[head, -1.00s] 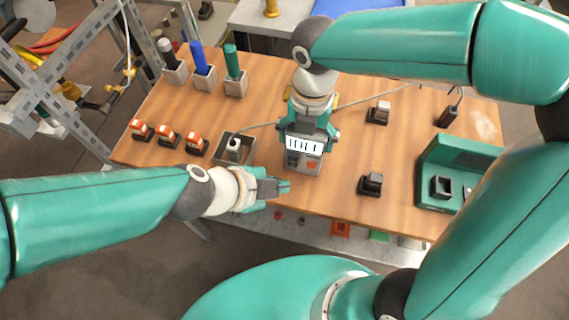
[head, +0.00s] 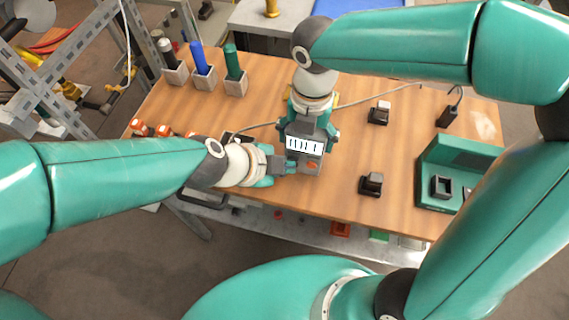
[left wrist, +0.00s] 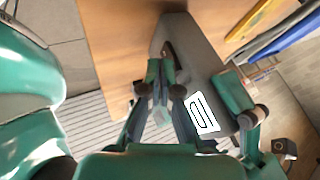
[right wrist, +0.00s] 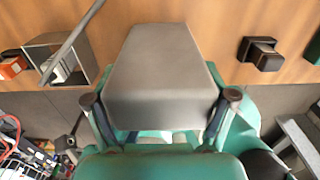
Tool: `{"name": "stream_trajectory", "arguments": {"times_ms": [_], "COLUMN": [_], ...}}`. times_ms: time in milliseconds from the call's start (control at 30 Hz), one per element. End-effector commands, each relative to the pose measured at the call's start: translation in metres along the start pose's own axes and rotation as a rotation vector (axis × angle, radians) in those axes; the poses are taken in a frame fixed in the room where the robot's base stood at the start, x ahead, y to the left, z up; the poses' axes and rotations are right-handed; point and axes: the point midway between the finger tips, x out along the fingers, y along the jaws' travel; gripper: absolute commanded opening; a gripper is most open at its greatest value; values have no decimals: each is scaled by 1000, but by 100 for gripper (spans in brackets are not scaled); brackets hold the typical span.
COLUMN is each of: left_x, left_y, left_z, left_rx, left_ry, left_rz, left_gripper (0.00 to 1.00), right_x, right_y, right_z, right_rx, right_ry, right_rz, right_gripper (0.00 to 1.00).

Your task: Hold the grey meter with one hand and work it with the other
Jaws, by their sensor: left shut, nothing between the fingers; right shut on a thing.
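The grey meter (head: 319,148) is held up over the wooden table in the head view, its white display facing me and an orange-red button (head: 311,166) below. My right gripper (head: 311,128) is shut on it from the far side; its fingers also flank the meter's grey body (right wrist: 158,70) in the right wrist view. My left gripper (head: 291,165) is shut and empty, its tips at the meter's lower left. In the left wrist view the closed tips (left wrist: 160,75) are close beside the meter (left wrist: 195,55); whether they touch is unclear.
Orange-topped items (head: 163,131) sit at left, partly behind my left arm. Black blocks (head: 371,184) and a green fixture (head: 455,160) stand at right.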

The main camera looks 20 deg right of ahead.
Motion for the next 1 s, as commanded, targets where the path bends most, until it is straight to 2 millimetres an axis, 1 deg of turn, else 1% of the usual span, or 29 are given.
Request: {"name": "stream_trajectory", "arguments": {"times_ms": [67, 333, 700, 1000], "left_x": [2, 2, -9, -11], "left_y": [-6, -6, -12, -13], "left_z": [0, -1, -8, -8], "left_rx": [1, 1, 2, 1], "left_ry": [0, 0, 2, 0], "left_rz": [-2, -1, -2, 0], "left_gripper": [0, 0, 0, 0], "right_x": [4, 4, 4, 4], "right_y": [-2, -2, -2, -2], "right_z": [-2, -2, -2, -2], "right_rx": [-2, -2, -2, -2], "right_ry": [9, 9, 9, 9], "right_rz": [-9, -9, -9, -9], "right_gripper": [34, 34, 34, 34]}}
